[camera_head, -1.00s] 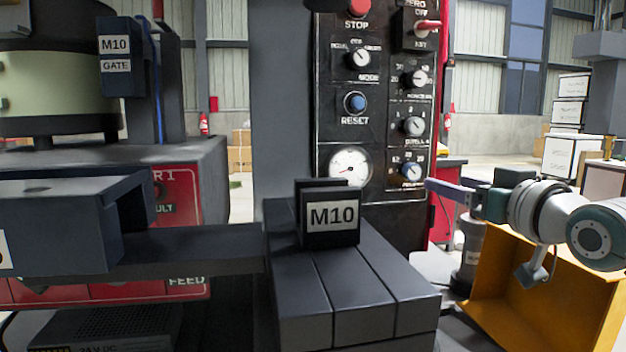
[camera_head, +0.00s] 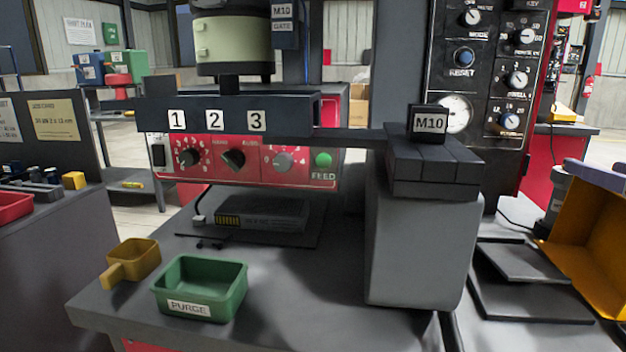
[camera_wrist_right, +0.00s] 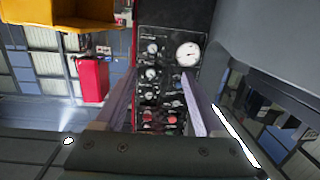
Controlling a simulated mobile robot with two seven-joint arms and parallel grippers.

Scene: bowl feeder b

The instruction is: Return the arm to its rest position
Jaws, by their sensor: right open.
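My right gripper (camera_head: 597,174) shows only in part at the right edge of the head view, as pale purple fingers in front of an orange bin. In the right wrist view the gripper (camera_wrist_right: 158,76) has its two fingers apart with nothing between them. Beyond the fingers is the dark control panel (camera_wrist_right: 168,50) with its gauge and knobs. The rest of the right arm is outside the head view. My left gripper is in neither view.
The orange bin (camera_head: 590,225) stands at the right, close to the gripper. A grey block track with an M10 label (camera_head: 429,123) stands left of it. A green PURGE tray (camera_head: 182,309) and a yellow scoop (camera_head: 131,262) lie on the front bench.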

